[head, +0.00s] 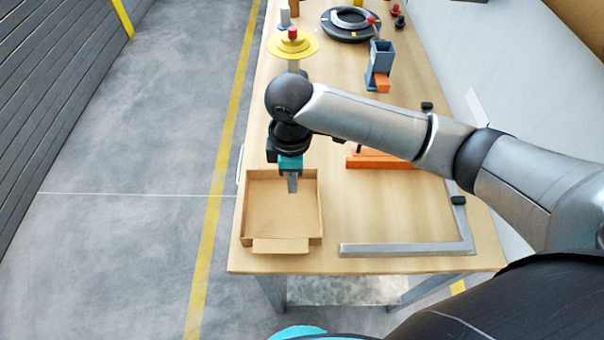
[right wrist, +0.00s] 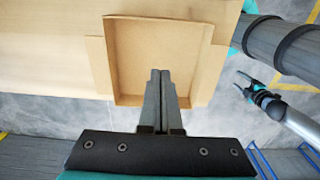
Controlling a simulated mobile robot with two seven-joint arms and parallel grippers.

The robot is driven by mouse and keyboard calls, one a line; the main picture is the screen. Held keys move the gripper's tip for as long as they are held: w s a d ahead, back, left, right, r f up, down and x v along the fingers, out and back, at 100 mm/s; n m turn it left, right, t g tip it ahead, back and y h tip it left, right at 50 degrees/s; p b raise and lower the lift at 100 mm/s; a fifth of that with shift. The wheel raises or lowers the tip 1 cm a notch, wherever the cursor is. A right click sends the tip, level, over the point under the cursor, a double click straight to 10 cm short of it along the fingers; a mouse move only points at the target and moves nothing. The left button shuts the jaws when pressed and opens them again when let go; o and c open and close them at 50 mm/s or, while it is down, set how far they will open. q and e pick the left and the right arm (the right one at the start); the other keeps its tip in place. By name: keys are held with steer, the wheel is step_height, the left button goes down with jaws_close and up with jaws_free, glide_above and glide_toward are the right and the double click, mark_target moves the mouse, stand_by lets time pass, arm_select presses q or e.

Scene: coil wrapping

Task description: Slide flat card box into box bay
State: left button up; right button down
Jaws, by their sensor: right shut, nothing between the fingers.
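The flat card box (head: 282,212) is a shallow open brown tray at the table's front left, with a flap folded out at its near side. It also shows in the right wrist view (right wrist: 150,50). A grey metal angle frame (head: 405,249), apparently the box bay, lies to its right; bare table separates them. My right gripper (head: 292,186) points down over the box's far part, shut and empty. In the right wrist view its fingertips (right wrist: 160,75) overlap the box; contact cannot be told. My left gripper (right wrist: 245,83) is small at the right of that view, away from the box.
An orange part (head: 380,160) lies behind the frame, partly hidden by my right arm. A blue-grey holder (head: 380,62), a yellow disc (head: 293,44) and a dark ring (head: 350,22) stand farther back. The box is near the table's left edge.

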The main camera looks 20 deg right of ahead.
mark_target(312, 209)
steer(key=f+b, duration=0.1)
steer(key=f, duration=0.5)
steer(key=shift+d, duration=0.2)
step_height(312, 209, down, 4)
steer(key=shift+w+r+b, duration=0.1)
steer(key=shift+r+b, duration=0.1)
steer(key=shift+b, duration=0.25)
steer(key=d, duration=0.1)
steer(key=s+d, duration=0.1)
steer(key=d, duration=0.1)
steer(key=shift+p, duration=0.35)
arm_select(q)
steer(key=shift+s+f, duration=0.35)
steer(key=shift+f, duration=0.2)
arm_select(e)
steer(key=shift+s+d, duration=0.1)
steer(key=shift+d, duration=0.3)
arm_select(q)
steer(key=shift+s, duration=0.35)
steer(key=shift+f, duration=0.1)
